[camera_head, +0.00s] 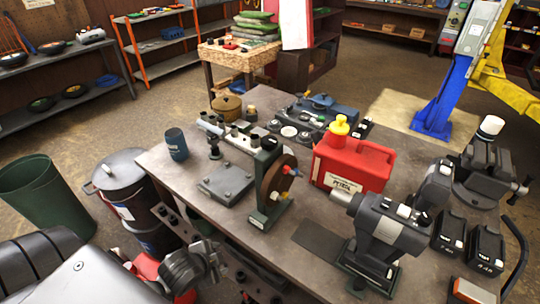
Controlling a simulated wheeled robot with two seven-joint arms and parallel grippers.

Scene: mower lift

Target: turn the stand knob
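A dark green upright stand (266,208) with a brown disc (275,180) stands near the middle of the workbench. A small red and yellow knob-like part (289,170) sticks out from its right side. I cannot tell for certain that this is the stand knob. A grey metal shape at the lower left looks like part of my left arm. It ends in a dark mechanism in front of the bench edge, apart from the stand, and I make out no clear fingertips there. I see no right gripper.
A red petrol can (352,166) stands right of the stand. A dark drill-like tool (388,232) stands nearer, with battery packs (484,248) beside it. Grey bench surface (215,222) shows in front.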

